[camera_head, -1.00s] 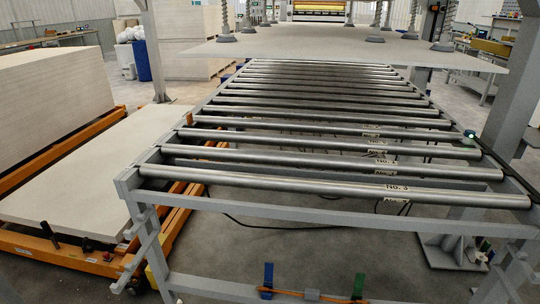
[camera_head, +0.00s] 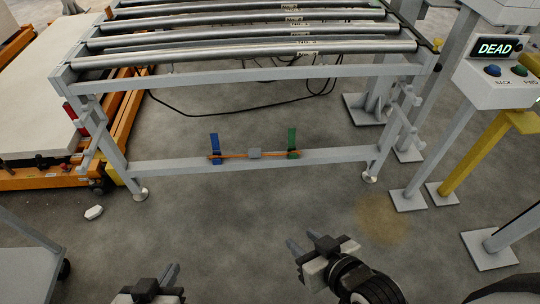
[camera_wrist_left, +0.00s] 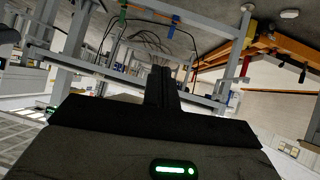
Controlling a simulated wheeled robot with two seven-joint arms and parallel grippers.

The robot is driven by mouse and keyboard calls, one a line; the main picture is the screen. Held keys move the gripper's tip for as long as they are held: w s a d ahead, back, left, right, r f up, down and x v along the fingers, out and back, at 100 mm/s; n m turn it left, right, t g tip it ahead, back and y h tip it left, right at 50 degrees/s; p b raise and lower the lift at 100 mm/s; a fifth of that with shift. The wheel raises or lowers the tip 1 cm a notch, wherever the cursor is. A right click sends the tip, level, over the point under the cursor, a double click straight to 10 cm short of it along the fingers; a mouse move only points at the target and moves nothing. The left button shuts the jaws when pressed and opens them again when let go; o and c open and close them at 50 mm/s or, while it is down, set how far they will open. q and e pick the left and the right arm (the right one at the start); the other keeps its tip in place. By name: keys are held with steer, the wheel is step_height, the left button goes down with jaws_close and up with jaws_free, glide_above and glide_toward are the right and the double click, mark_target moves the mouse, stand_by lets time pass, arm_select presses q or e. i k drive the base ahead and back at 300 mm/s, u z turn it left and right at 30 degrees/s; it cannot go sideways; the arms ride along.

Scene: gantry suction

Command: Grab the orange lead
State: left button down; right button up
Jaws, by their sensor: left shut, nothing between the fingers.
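The orange lead (camera_head: 234,156) runs along the grey lower crossbar of the roller table, between a blue clip (camera_head: 214,146) and a green clip (camera_head: 292,141). A small grey block (camera_head: 254,153) sits at its middle. The lead also shows at the top of the left wrist view (camera_wrist_left: 150,11), where the picture is turned over. My left gripper (camera_head: 170,272) is shut and empty at the bottom of the head view, well short of the lead. Its dark fingers (camera_wrist_left: 162,88) lie together in the wrist view. My right gripper (camera_head: 300,241) has its fingers apart, empty, below and right of the lead.
The roller table (camera_head: 245,78) stands ahead on grey legs. A black cable (camera_head: 230,113) lies behind the crossbar. A control box reading DEAD (camera_head: 497,72) stands at right, near a yellow post (camera_head: 478,160). An orange pallet frame (camera_head: 60,177) is at left.

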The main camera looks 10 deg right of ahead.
mark_target(252, 153)
steer(key=z, duration=0.6)
steer(key=i, duration=0.75)
steer(key=u, duration=0.5)
steer(key=i, duration=1.1)
steer(key=u, duration=0.35)
